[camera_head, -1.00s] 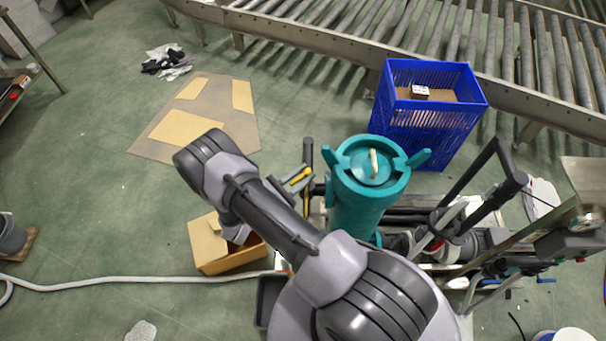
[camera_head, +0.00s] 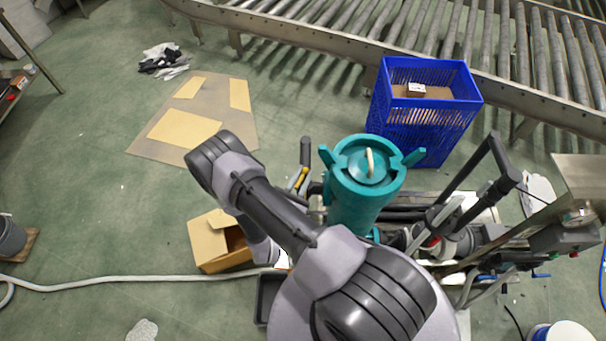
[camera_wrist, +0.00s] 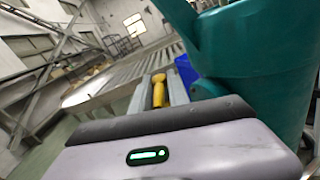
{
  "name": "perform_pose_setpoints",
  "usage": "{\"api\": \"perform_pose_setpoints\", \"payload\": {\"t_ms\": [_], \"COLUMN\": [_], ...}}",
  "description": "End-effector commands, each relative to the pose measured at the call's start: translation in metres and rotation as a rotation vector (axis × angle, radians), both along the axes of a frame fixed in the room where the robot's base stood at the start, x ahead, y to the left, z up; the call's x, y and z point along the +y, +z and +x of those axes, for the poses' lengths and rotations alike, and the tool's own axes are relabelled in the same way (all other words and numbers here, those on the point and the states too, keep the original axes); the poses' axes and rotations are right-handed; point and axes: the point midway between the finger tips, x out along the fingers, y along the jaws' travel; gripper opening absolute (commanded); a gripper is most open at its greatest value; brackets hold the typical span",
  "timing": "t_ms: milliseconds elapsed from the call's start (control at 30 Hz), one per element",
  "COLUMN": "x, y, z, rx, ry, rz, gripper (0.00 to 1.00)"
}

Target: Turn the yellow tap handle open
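The yellow tap handle (camera_wrist: 158,92) shows in the wrist view just ahead of my gripper (camera_wrist: 160,95). It lies between two grey bars that look like my fingers, which stand apart. I cannot tell whether either finger touches it. In the head view the yellow handle (camera_head: 301,179) is a small piece left of the teal cylindrical vessel (camera_head: 355,208), partly hidden. The teal vessel also fills the right of the wrist view (camera_wrist: 262,60), close to my gripper.
A blue crate (camera_head: 412,125) stands behind the vessel, before a roller conveyor (camera_head: 450,40). Pipes and a black handle frame (camera_head: 490,170) lie to the right. An open cardboard box (camera_head: 210,245) and a white hose (camera_head: 130,281) are at left.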

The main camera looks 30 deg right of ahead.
Motion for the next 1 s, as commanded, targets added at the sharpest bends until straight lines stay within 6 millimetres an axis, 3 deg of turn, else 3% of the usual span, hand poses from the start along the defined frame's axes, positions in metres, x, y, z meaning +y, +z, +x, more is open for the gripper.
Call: {"api": "perform_pose_setpoints", "payload": {"t_ms": [67,467,1000], "x": [0.001,0.009,0.126], "y": [-0.001,0.0,0.0], "z": [0.001,-0.004,-0.082], "rx": [0.001,0.002,0.002], "ry": [0.002,0.004,0.01], "rz": [0.001,0.0,0.001], "gripper": [0.34,0.34,0.34]}}
